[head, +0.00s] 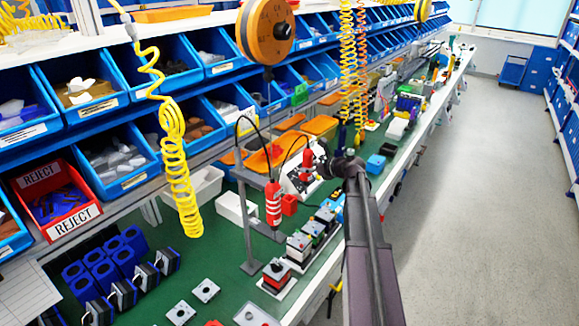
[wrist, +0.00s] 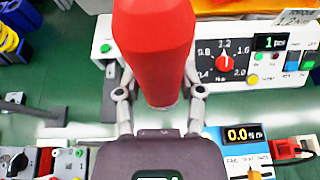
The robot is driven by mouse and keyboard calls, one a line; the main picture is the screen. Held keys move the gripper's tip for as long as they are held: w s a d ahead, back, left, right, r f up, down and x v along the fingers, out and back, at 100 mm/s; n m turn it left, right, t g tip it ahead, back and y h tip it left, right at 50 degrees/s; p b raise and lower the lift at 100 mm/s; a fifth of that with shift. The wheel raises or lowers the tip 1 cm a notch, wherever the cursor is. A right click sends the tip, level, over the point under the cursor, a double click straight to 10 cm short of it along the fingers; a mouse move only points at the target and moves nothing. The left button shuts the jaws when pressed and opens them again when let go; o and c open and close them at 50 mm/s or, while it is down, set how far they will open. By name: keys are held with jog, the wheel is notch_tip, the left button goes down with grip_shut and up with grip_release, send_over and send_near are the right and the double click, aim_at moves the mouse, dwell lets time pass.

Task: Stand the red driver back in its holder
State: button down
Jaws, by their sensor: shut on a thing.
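A red driver (wrist: 155,45) fills the upper middle of the wrist view, its lower end between my fingers. My gripper (wrist: 160,98) is shut on it, one finger on each side. In the head view, this red driver (head: 307,163) is small, held up at my gripper (head: 318,165) above the bench, with a black cable at its top. A second red driver (head: 273,204) is upright at a grey stand (head: 246,232) to the left. A small red box (head: 289,204) is just right of that driver; I cannot tell whether it is the holder.
A white controller with a red dial (wrist: 225,62) lies behind the held driver. A meter with a lit display (wrist: 238,135) is at the lower right. Several switch units (head: 300,245) line the bench's front. Yellow coiled hoses (head: 175,150) hang at left. The aisle (head: 450,180) is clear.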

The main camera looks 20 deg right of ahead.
jog(key=r+b+x, duration=0.1)
jog(key=x, duration=0.7)
jog(key=shift+a+m+h, duration=0.35)
jog(key=shift+m+h, duration=0.05)
jog(key=shift+b, duration=0.4)
notch_tip(320, 180, down, 10)
jog(key=b, duration=1)
jog(key=shift+f+b, duration=0.4)
dwell(1.3)
jog(key=shift+c, duration=0.7)
grip_release()
jog(key=shift+r, duration=0.15)
